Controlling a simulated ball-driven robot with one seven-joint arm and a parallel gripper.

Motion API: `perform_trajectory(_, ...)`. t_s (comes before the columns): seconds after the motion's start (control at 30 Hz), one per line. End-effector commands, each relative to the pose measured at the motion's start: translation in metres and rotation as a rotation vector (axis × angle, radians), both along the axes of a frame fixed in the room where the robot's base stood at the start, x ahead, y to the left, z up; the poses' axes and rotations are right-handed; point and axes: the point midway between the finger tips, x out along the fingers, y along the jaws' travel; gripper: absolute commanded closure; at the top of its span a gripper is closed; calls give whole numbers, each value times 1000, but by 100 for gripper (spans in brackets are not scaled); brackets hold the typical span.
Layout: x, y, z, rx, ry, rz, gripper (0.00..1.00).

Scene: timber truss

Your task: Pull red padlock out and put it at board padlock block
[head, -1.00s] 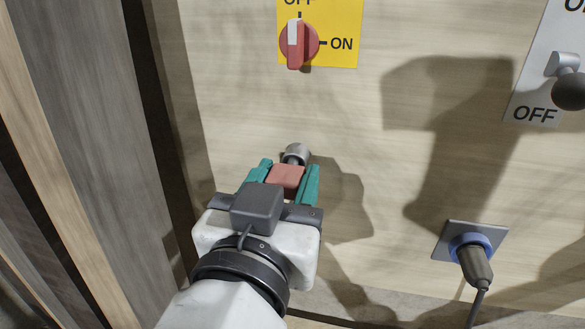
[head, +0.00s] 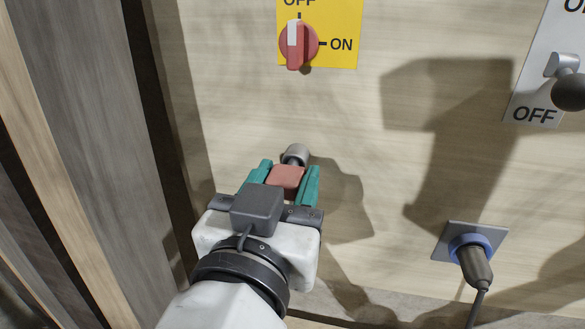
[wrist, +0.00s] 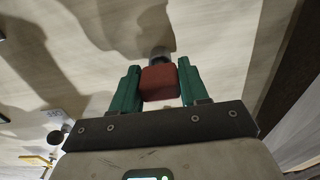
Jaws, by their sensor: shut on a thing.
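The red padlock (head: 286,178) is between the green fingers of my gripper (head: 285,180), which is shut on it. It sits at a short grey metal cylinder (head: 296,154) on the pale wooden board (head: 240,90). In the wrist view the padlock (wrist: 158,83) is between the two fingers (wrist: 158,88), with the grey cylinder (wrist: 160,54) just beyond it. The padlock's shackle is not clearly visible, so I cannot tell whether it is still seated in the cylinder. I cannot make out which part is the padlock block.
A red rotary switch (head: 299,42) on a yellow plate, marked OFF and ON, is above my gripper. A blue-ringed socket with a dark plug (head: 474,262) is at the lower right. A lever with a dark knob (head: 571,90) is at the right edge. Timber posts (head: 85,130) stand at the left.

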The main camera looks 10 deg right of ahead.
Motion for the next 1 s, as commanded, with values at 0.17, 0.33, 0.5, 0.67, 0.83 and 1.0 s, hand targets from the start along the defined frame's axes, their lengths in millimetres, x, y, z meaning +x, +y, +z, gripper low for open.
perform_trajectory(0.17, -7, 4, 0, 0, -1, 2, 100)
perform_trajectory(0.33, -19, 8, 0, 1, -1, 2, 100)
perform_trajectory(0.5, -30, 13, 0, 0, -1, 3, 100)
perform_trajectory(0.67, -38, 16, 0, 0, 0, 2, 100)
perform_trajectory(0.83, -38, 16, 0, 0, 0, 1, 100)
perform_trajectory(1.0, -37, 14, 1, 2, 3, -5, 100)
